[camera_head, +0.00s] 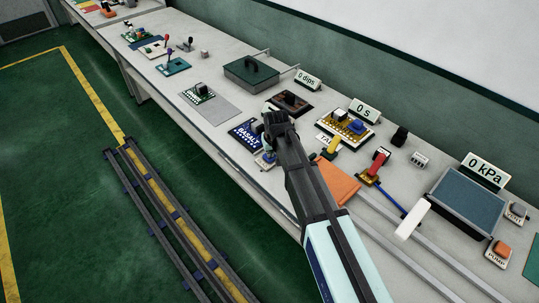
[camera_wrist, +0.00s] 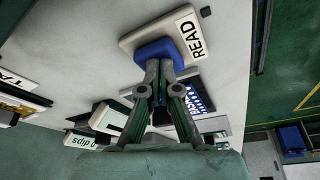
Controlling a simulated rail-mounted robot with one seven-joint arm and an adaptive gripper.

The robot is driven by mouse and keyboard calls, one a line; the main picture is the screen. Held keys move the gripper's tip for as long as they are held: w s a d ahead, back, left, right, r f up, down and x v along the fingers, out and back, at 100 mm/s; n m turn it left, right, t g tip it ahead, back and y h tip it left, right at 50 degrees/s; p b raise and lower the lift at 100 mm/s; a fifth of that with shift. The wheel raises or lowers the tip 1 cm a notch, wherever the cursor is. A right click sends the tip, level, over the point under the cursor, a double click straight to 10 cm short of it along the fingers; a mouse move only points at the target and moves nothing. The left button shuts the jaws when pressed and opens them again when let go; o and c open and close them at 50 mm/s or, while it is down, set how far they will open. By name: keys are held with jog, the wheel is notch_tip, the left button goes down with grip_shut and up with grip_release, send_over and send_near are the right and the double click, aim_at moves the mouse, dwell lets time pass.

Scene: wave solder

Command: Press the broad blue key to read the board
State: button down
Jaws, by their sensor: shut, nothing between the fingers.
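The broad blue key (camera_wrist: 155,48) sits on a pale base labelled READ (camera_wrist: 195,35) in the wrist view. My gripper (camera_wrist: 161,64) is shut and empty, with its fingertips over the near edge of the blue key. I cannot tell whether they touch it or whether the key is pressed down. In the head view my gripper (camera_head: 267,150) is at the key, beside a blue display (camera_head: 243,134) with white text reading BASALT. The key is mostly hidden there by my gripper. A part of the blue display shows behind my fingers in the wrist view (camera_wrist: 200,97).
A yellow-and-blue fixture (camera_head: 346,124), an orange plate (camera_head: 337,181) and a red-handled clamp (camera_head: 378,163) stand to the right. A grey mat (camera_head: 217,107) lies left.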

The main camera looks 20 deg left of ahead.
jog(key=shift+f, duration=0.35)
jog(key=shift+r, duration=0.15)
jog(key=shift+r+p, duration=1.35)
jog(key=shift+r, duration=1.55)
jog(key=v, duration=1.2)
jog(key=shift+f, duration=0.1)
jog(key=x, duration=1.2)
jog(key=shift+f+b, duration=0.3)
jog(key=shift+f, duration=0.15)
